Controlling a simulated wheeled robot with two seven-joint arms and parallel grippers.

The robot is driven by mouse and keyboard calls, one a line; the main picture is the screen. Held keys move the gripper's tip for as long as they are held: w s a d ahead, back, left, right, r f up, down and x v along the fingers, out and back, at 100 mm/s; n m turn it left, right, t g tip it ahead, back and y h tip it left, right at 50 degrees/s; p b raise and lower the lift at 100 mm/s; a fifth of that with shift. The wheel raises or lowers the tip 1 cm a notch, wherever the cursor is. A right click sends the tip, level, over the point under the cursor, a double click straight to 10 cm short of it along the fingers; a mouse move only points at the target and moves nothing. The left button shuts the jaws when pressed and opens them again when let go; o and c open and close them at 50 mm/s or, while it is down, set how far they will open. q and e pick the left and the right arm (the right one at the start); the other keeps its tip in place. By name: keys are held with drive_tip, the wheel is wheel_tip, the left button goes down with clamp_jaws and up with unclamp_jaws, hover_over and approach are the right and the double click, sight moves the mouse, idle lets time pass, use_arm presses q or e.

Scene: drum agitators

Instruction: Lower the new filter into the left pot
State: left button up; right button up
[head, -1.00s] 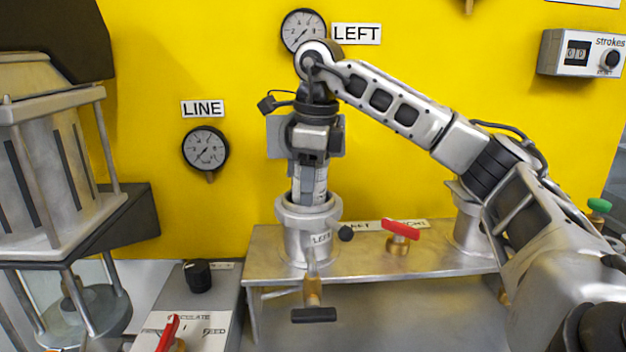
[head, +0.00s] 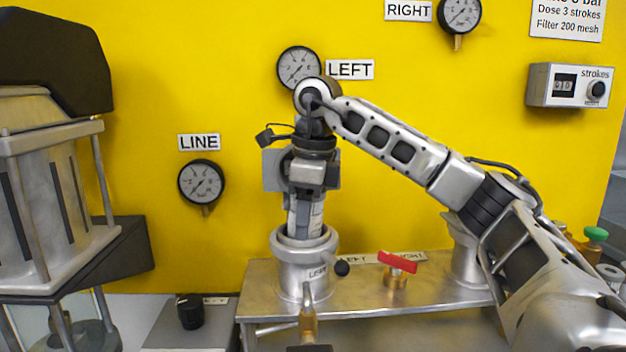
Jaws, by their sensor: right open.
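The left pot (head: 303,270) is a silver cylinder with a wide rim, a label and a black knob, standing on a metal bench. My right gripper (head: 306,205) points straight down over its open mouth. It is open, though its fingers are hard to make out. A pale grey upright cylinder, which looks like the filter (head: 308,218), shows between the fingers and the pot. Its lower part is hidden inside the rim, so I cannot tell how deep it sits. My left gripper is not in view.
A red-handled valve (head: 396,263) stands on the bench (head: 370,290) right of the pot. A second silver pot (head: 466,255) is partly behind my right arm. A metal-framed machine with a black top (head: 50,60) fills the left. Gauges and labels line the yellow wall (head: 240,50).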

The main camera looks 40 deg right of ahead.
drive_tip(key=shift+o, duration=0.7)
drive_tip(key=shift+a+r+g+p, duration=0.1)
drive_tip(key=shift+r+g+p, duration=0.4)
drive_tip(key=shift+r+p, duration=0.5)
use_arm(q)
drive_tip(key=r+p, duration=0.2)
drive_tip(key=p, duration=0.1)
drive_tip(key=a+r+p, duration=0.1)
drive_tip(key=p, duration=0.3)
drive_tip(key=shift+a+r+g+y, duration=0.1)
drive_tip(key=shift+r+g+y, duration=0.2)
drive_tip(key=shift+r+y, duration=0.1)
use_arm(e)
wheel_tip(320, 180, up, 14)
drive_tip(key=s+t, duration=0.1)
drive_tip(key=s, duration=0.1)
drive_tip(key=shift+d, duration=0.3)
drive_tip(key=shift+f, duration=0.1)
